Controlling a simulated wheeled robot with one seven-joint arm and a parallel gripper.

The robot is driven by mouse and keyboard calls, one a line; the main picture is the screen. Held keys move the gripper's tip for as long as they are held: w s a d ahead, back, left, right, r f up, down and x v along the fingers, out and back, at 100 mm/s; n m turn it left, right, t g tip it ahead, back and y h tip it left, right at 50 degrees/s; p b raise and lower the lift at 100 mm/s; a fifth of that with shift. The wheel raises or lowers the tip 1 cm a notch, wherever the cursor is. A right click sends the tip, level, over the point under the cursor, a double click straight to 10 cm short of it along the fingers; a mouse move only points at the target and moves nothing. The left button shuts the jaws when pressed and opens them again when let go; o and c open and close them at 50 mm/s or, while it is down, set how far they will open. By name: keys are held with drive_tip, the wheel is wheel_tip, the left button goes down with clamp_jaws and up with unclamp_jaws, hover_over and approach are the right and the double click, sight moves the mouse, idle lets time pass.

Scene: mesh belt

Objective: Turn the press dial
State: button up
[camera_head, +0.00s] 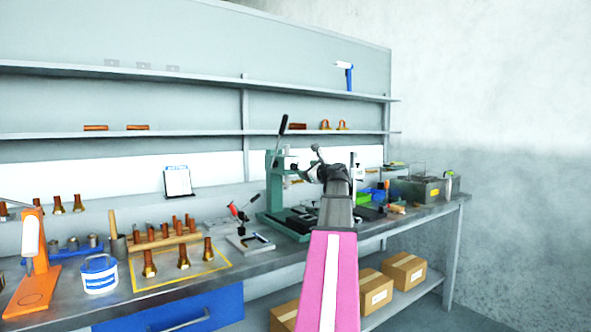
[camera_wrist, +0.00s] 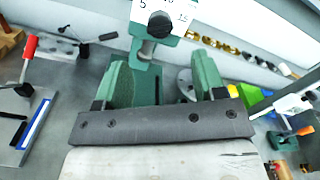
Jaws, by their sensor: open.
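The press (camera_head: 273,182) is a green lever press on the bench, partly behind my arm in the head view. In the wrist view, its green frame (camera_wrist: 152,48) carries a dial, a white face with numbers and a black round knob (camera_wrist: 160,24). The top of the dial is cut off by the frame edge. My gripper (camera_wrist: 160,98) is open and empty, its dark bolted bar across the lower middle of the wrist view. The dial lies ahead of it, apart from it. In the head view, my wrist hides the fingers.
A red-handled clamp (camera_wrist: 30,48) stands left of the press. Green and blue bins (camera_head: 374,194) and a grey metal box (camera_head: 416,189) stand to the right. Copper pieces stand on a yellow-framed mat (camera_head: 143,284) to the left. A shelf (camera_head: 200,134) runs above the bench.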

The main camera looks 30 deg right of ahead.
sight(296, 167)
drive_tip(key=w, duration=0.7)
drive_tip(key=shift+w+a, duration=0.3)
drive_tip(key=shift+w, duration=0.1)
drive_tip(key=c, duration=0.9)
